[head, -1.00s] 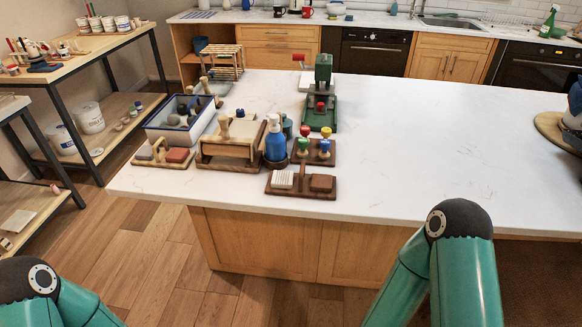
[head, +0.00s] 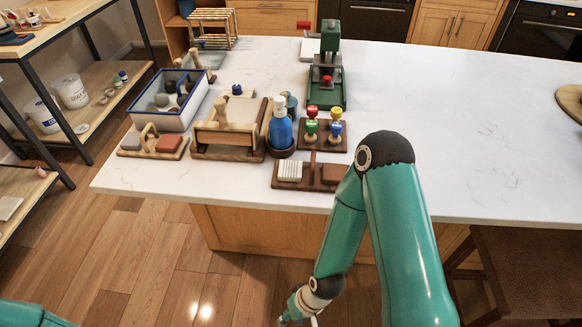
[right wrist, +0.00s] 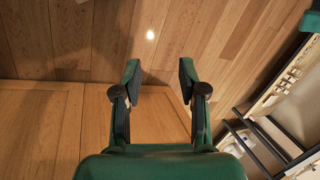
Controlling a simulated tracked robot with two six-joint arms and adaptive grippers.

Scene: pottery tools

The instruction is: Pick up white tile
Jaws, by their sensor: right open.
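A white tile (head: 290,171), with a ribbed look, lies in the left side of a dark wooden tray (head: 312,160) near the counter's front edge. A brown block (head: 332,173) lies in the tray's right side. My right gripper (right wrist: 159,75) is open and empty in the right wrist view, over the wood floor and cabinet front. In the head view, my right arm hangs in front of the counter, with its wrist low at the bottom, below and apart from the tile. My left gripper is out of view.
Close behind the tray are a blue bottle (head: 280,128) and a stand of coloured stamps (head: 322,132). A wooden slab roller (head: 229,139) stands to the left and a green press (head: 327,75) at the back.

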